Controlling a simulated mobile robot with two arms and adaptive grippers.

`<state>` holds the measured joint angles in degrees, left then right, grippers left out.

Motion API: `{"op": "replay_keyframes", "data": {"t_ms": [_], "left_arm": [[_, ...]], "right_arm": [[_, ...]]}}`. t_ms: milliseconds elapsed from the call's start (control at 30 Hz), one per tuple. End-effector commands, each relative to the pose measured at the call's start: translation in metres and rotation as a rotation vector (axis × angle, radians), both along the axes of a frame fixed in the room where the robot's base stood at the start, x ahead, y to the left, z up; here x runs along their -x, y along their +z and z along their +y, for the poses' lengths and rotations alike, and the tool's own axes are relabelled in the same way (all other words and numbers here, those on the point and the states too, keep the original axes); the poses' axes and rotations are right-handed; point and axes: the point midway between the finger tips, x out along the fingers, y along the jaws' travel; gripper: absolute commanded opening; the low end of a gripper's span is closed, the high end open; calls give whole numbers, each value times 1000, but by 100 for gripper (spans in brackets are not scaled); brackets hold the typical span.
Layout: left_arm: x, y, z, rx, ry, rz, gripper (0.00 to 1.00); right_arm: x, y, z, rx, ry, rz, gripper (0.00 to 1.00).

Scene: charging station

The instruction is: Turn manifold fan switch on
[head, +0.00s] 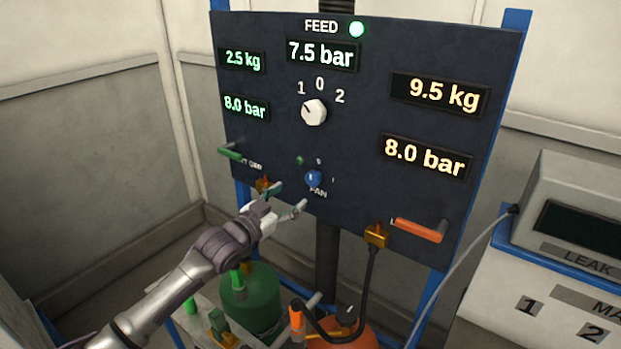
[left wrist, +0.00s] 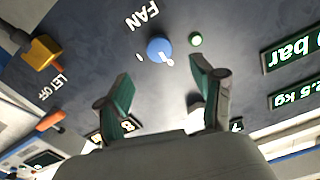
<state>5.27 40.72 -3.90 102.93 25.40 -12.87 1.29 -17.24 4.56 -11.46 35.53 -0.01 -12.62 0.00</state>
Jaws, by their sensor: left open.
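The fan switch is a small blue knob (head: 313,178) low on the dark panel, above the word FAN, with small 0 and 1 marks around it. It also shows in the left wrist view (left wrist: 158,48). I cannot tell for sure which mark it points to. My left gripper (head: 290,198) is open and empty, just below and left of the knob in the head view. In the left wrist view, its green-padded fingers (left wrist: 162,76) are spread, with the knob beyond the gap between them, apparently untouched. My right gripper is out of view.
A small green lamp (head: 299,160) sits beside the knob. A white selector knob (head: 314,112) is higher up. A green lever (head: 230,153) and an orange lever (head: 418,229) stick out from the panel. Cylinders (head: 250,300) and a hose stand below.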

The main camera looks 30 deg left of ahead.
Motion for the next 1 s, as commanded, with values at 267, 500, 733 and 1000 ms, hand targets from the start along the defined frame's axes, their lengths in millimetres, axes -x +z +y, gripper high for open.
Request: {"op": "replay_keyframes", "data": {"t_ms": [267,500,733,1000], "left_arm": [[-57,4,-8,2,0,-1,67],[-86,1,-13,1,0,2,67],[-93,0,-14,0,-1,1,67],[-93,0,-14,0,-1,1,54]], "right_arm": [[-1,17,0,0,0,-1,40],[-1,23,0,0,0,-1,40],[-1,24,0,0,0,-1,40],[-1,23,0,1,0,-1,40]]}}
